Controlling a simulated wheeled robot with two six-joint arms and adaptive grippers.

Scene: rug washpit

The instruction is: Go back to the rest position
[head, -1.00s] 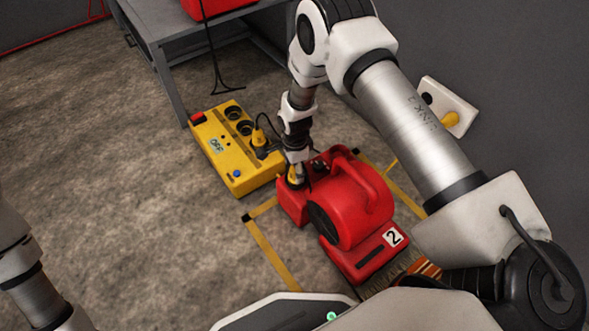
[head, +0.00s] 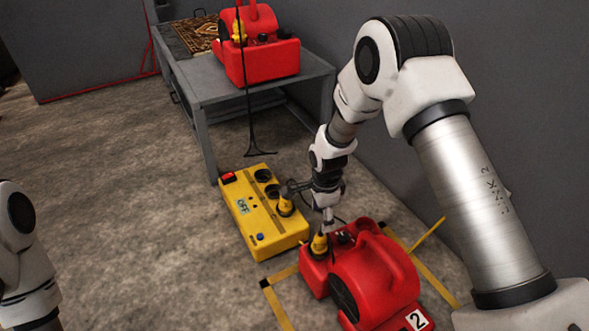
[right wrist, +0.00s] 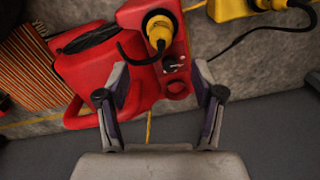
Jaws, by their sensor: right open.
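My right gripper (head: 327,214) is open and empty, just above the yellow plug (head: 319,243) on the red machine marked 2 (head: 375,282). In the right wrist view the open fingers (right wrist: 162,78) are apart, with nothing between them. The plug (right wrist: 159,29) stands on the red housing (right wrist: 135,15) beyond the fingertips, with a dark cable bending from it. My left arm shows at the left edge, but its gripper is out of view.
A yellow power box (head: 262,222) reading OFF lies on the floor, with another yellow plug (head: 285,205) in it. A grey table (head: 212,88) behind bears a second red machine (head: 255,60) and a patterned rug (head: 193,33). A wall stands at right. Floor at left is clear.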

